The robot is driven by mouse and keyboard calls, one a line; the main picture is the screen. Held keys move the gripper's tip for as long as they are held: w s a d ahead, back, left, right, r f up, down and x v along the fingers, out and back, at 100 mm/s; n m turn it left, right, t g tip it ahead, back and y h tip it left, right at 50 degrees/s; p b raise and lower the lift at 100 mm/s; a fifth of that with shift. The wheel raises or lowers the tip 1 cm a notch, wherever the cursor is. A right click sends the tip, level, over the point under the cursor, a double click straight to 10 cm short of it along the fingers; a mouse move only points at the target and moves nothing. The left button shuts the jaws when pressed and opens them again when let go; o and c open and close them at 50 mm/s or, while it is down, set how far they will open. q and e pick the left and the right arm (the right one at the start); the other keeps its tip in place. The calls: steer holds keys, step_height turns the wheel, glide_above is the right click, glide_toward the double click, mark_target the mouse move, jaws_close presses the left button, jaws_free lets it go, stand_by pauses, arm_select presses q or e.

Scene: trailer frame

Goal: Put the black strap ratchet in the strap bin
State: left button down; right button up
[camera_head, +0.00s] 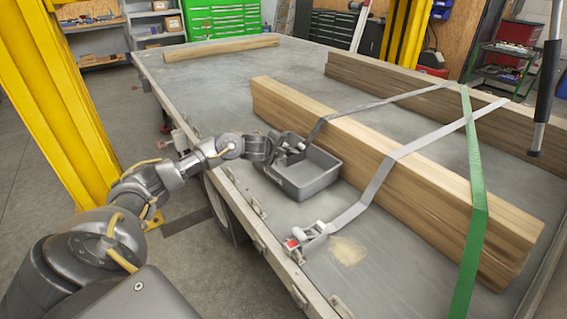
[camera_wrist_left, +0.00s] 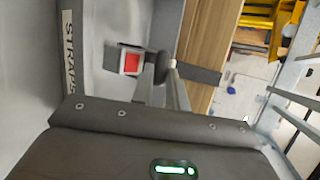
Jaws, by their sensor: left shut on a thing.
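The black strap ratchet, with a red part (camera_wrist_left: 131,62), is at the fingers of my left gripper (camera_wrist_left: 165,78) in the wrist view. The gripper (camera_head: 287,149) is shut on it. In the head view they are at the far left part of the grey strap bin (camera_head: 312,187); I cannot tell whether the ratchet touches the bin. The bin's wall carries a "STRAPS" label (camera_wrist_left: 68,50) in the wrist view. The black strap (camera_head: 370,106) runs from the ratchet over the wooden beam. My right gripper is not in view.
The bin stands on the trailer bed beside a long beam (camera_head: 420,185). A grey strap (camera_head: 400,150) with another red-marked ratchet (camera_head: 303,238) lies nearer. A green strap (camera_head: 474,180) crosses the beam. A yellow post (camera_head: 70,110) stands left of the trailer.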

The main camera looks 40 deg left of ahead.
mark_target(290, 157)
arm_select(q)
steer(key=shift+f, duration=0.45)
step_height(290, 157, down, 4)
steer(key=shift+r, duration=0.25)
steer(key=shift+f, duration=0.1)
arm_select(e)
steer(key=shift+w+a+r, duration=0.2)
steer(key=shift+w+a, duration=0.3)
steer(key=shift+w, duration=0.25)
arm_select(q)
steer(key=shift+f, duration=0.1)
steer(key=c, duration=1.6)
jaws_free()
steer(key=shift+c, duration=0.2)
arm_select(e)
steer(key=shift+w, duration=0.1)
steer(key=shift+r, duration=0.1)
